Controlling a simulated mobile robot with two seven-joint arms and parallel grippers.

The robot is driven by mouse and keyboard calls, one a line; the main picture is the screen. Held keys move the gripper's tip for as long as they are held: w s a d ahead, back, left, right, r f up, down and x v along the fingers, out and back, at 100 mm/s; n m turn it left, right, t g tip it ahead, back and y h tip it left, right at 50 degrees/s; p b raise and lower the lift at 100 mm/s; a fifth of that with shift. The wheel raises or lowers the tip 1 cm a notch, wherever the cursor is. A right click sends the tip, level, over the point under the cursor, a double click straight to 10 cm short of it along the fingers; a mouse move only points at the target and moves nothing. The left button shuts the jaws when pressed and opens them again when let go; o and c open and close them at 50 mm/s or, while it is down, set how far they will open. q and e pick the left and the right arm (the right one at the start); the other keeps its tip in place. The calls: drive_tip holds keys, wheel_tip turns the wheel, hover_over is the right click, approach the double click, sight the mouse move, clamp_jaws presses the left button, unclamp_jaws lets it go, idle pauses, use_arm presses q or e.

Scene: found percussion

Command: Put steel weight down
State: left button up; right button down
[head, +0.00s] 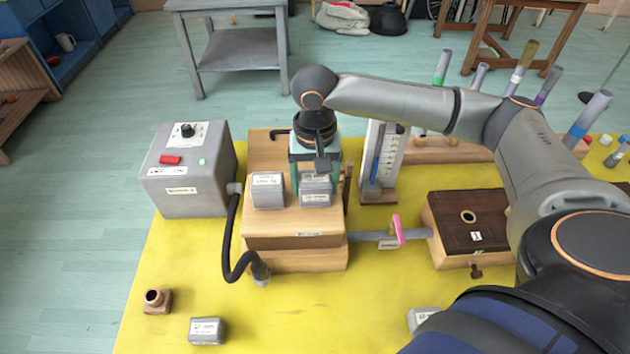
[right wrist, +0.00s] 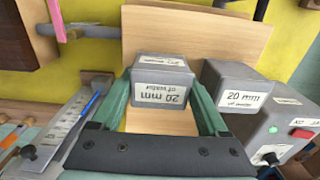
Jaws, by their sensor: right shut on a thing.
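My right gripper (head: 316,172) points down over the wooden box (head: 290,224), its green fingers closed around a grey steel weight (head: 315,190). In the right wrist view this weight (right wrist: 162,82) sits between both fingers (right wrist: 163,108), its label reading 20 mm. It is at the top board of the box; I cannot tell whether it touches the board. A second labelled steel weight (head: 268,191) rests on the board just left of it, and also shows in the right wrist view (right wrist: 238,92). My left gripper is not in view.
A grey control box (head: 187,175) stands left, joined by a black hose (head: 231,235). A gauge (head: 381,160) stands behind right, and a dark wooden box (head: 470,225) is at right. Another weight (head: 206,331) lies at the front of the yellow table (head: 180,270).

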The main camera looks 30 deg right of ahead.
sight(315, 179)
unclamp_jaws()
wheel_tip(315, 179, up, 12)
drive_tip(key=shift+p, duration=0.35)
idle(0.7)
